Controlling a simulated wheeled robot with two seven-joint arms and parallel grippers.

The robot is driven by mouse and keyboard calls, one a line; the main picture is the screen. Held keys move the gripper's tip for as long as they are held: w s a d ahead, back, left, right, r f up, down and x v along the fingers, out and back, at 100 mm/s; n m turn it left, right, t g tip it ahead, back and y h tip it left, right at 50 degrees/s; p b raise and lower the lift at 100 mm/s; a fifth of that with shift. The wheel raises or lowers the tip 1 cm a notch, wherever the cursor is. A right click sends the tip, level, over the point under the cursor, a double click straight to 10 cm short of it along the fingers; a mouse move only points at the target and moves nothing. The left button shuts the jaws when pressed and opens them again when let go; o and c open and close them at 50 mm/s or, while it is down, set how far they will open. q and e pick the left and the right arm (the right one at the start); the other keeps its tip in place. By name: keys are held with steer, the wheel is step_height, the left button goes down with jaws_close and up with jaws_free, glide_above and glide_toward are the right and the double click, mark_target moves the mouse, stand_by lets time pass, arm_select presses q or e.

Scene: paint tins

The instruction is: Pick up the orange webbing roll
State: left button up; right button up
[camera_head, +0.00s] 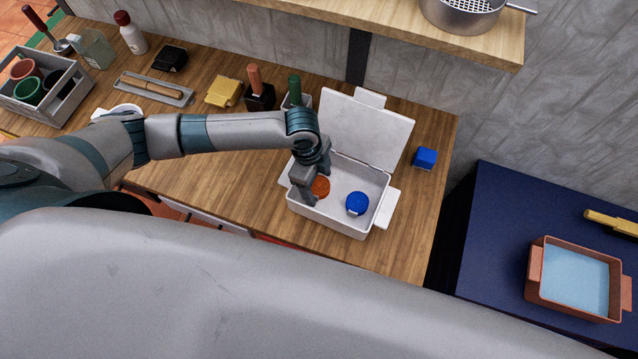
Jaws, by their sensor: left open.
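The orange webbing roll (320,187) lies inside the open white box (340,222), in its left part. A blue roll (357,203) lies to its right in the same box. My left gripper (308,190) reaches down into the box, open, right at the orange roll, and covers part of it. I cannot tell whether the fingers touch the roll or stand around it. The box's lid (366,130) stands up at the back. My right gripper is not in view.
A blue block (425,158) lies right of the box. Behind my left arm are a yellow block (223,92), two holders with upright handles, a tray (153,88) and bottles. A grey crate of pots (48,92) stands far left. A shelf overhangs the back right.

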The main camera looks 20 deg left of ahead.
mark_target(318, 184)
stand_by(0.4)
arm_select(q)
steer(key=c, duration=1.2)
step_height(318, 184, up, 9)
steer(key=shift+d+f+b, duration=0.1)
steer(key=shift+f+b, duration=0.05)
steer(key=shift+b, duration=1.05)
steer(key=shift+r, duration=0.6)
